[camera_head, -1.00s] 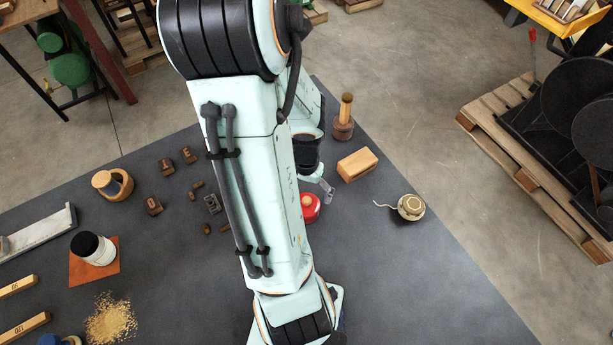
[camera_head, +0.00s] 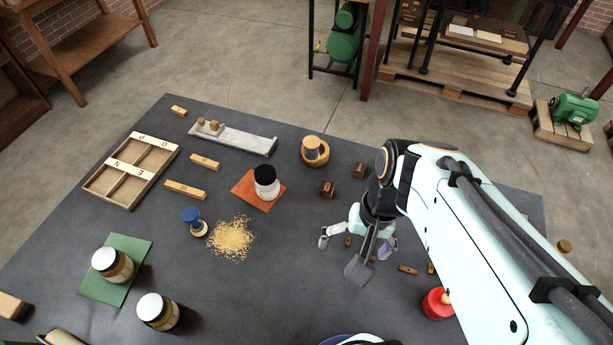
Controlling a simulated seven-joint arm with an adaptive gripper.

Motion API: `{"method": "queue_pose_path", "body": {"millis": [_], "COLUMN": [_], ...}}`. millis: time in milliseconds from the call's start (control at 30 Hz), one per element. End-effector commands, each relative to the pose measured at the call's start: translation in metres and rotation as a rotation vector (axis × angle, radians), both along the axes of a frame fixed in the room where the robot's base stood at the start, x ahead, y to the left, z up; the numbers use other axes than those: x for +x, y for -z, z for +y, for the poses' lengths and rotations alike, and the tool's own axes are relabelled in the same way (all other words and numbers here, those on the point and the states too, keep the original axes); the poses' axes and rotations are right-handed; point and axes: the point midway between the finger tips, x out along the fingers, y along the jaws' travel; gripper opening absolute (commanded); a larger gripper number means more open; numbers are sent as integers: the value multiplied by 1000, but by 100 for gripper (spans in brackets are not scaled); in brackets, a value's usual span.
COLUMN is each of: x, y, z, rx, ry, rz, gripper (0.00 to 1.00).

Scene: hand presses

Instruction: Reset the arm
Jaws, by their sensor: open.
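My arm reaches in from the right of the head view, and my gripper (camera_head: 358,250) hangs over the right half of the dark table (camera_head: 290,285). A red round object (camera_head: 437,303) sits just right of the gripper, next to my arm link. Whether any finger touches the table cannot be told.
Left of the gripper are a white jar with black lid (camera_head: 266,182), a sawdust-like pile (camera_head: 231,239), a blue-knobbed stamp (camera_head: 194,221) and a wooden divided tray (camera_head: 117,196). Two amber jars (camera_head: 112,265) (camera_head: 157,311) stand at front left. A round wooden piece (camera_head: 314,151) stands behind.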

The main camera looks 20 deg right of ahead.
Motion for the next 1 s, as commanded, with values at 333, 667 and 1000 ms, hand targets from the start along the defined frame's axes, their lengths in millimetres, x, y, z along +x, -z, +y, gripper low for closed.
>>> {"method": "queue_pose_path", "body": {"millis": [333,667,1000], "x": [-36,-36,-36], "y": [-29,-29,-29], "z": [85,85,85], "rx": [-70,-68,-68], "ry": [-665,-658,-658], "rz": [-5,-5,-5], "gripper": [85,85,85]}}
